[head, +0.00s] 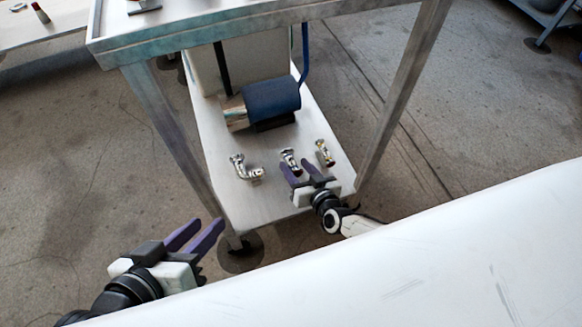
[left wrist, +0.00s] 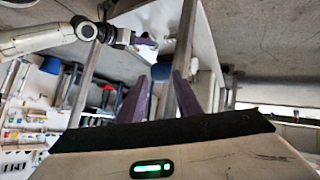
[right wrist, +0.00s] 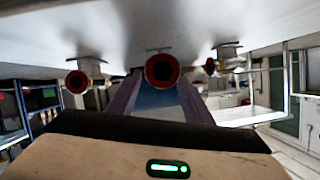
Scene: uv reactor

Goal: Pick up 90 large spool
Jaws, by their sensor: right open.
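Three shiny metal pipe pieces stand on the cart's lower shelf (head: 235,205). The left one is a bent elbow (head: 240,168), which looks like the 90 spool. A middle piece (head: 287,156) and a right piece (head: 325,153) are beside it. My right gripper (head: 295,167) is open, with its fingers just in front of the middle piece. In the right wrist view the middle piece's red-rimmed round end (right wrist: 162,70) shows between the fingers; contact cannot be told. My left gripper (head: 207,222) is open and empty, left of the shelf's front corner.
A blue motor (head: 271,98) lies on the shelf behind the pieces, beside a pale box (head: 205,70). Metal cart legs (head: 165,125) flank the shelf, and the cart's top (head: 200,22) overhangs its rear. A white surface (head: 430,260) fills the lower right foreground.

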